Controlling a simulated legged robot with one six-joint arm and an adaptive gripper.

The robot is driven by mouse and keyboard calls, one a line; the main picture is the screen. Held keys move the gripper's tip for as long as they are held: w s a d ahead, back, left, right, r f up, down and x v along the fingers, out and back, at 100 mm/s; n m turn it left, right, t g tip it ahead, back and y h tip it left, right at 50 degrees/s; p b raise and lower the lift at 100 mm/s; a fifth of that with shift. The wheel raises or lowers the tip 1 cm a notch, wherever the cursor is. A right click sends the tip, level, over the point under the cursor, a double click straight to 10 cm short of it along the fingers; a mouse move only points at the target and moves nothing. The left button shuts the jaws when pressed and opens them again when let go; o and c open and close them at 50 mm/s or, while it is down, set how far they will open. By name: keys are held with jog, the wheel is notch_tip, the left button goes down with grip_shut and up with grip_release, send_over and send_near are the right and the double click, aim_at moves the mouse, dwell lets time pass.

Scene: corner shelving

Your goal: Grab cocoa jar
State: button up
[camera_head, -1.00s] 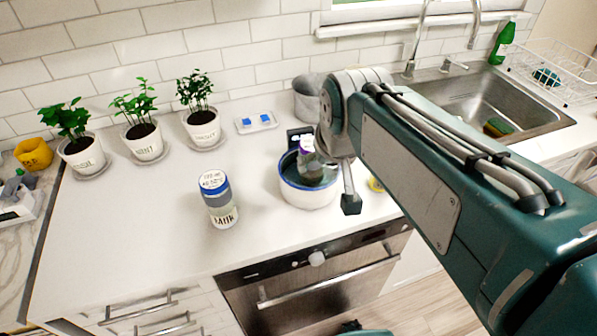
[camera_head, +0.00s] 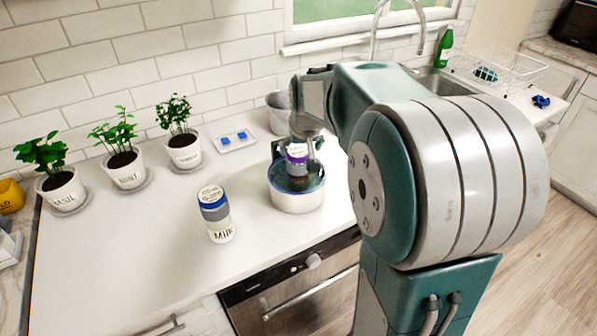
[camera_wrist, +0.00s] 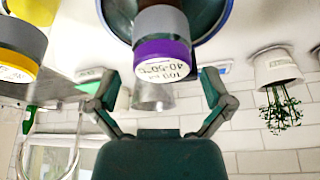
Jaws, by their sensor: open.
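A jar with a purple lid (camera_head: 297,152) stands upright in, or just over, a white pot with a blue rim (camera_head: 297,202). Its purple lid (camera_wrist: 162,52) also shows in the wrist view, with small print reading about "40-50°C". No cocoa label is readable. My gripper (camera_wrist: 160,76) is open, with one finger either side of the purple lid and gaps between. In the head view my wrist is above the pot and partly hides the jar. A yellow-lidded jar (camera_wrist: 17,60) is at the left of the wrist view; my arm hides that area in the head view.
A blue-lidded milk jar (camera_head: 215,215) stands left of the pot. Several potted herbs (camera_head: 125,172), a small tray (camera_head: 234,141) and a grey canister (camera_head: 280,115) are along the back. The counter's left middle is clear; its front edge is above an oven (camera_head: 295,290).

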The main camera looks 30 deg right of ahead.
aim_at(298, 172)
jog(key=x, duration=0.4)
jog(key=shift+w+a+f, duration=0.2)
jog(key=shift+a, duration=0.05)
jog(key=shift+w+d+f, duration=0.1)
jog(key=shift+f, duration=0.15)
jog(key=shift+d+f, duration=0.1)
jog(key=shift+d, duration=0.15)
jog(key=shift+a, duration=0.15)
jog(key=c, duration=1.1)
